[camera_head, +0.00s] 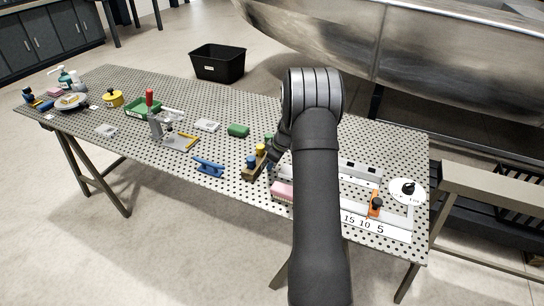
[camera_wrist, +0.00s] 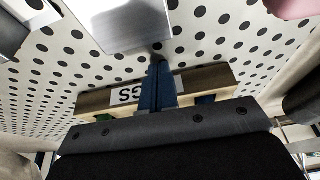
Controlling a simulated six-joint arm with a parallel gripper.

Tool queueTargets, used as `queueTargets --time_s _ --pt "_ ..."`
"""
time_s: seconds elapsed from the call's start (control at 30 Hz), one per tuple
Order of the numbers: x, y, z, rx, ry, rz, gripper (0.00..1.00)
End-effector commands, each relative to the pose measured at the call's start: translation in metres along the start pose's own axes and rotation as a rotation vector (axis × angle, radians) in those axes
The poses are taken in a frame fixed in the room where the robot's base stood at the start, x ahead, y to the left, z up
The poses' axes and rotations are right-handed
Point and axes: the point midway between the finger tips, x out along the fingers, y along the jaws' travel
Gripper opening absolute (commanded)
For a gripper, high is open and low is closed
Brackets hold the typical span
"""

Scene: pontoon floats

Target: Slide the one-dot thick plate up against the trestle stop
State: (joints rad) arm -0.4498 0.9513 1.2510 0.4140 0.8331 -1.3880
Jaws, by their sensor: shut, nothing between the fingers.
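In the wrist view a smooth silver plate (camera_wrist: 122,22) lies on the perforated top at the upper edge, cut off by the frame. No dots are visible on it, so I cannot tell whether it is the one-dot thick plate. My gripper (camera_wrist: 158,72) has its narrow blue fingers together and empty. Their tips are close to the plate's near edge; I cannot tell whether they touch it. In the head view my arm hides the gripper and this plate. I cannot clearly identify the trestle stop in either view.
A wooden holder (camera_head: 254,169) with blue and yellow tops stands beside my gripper; its labelled side (camera_wrist: 125,96) shows behind the fingers. A pink block (camera_head: 282,190), a blue piece (camera_head: 209,167), a toggle clamp (camera_head: 155,126) and an orange-knobbed slide (camera_head: 376,206) are on the table.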

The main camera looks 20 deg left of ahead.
Motion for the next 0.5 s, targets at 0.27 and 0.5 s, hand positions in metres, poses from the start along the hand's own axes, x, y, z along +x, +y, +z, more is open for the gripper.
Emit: queueTargets --time_s 0.27,0.5 --pt "-0.011 0.001 0.026 0.003 0.001 0.003 0.0" --pt "-0.011 0.001 0.027 0.003 0.001 0.002 0.0"
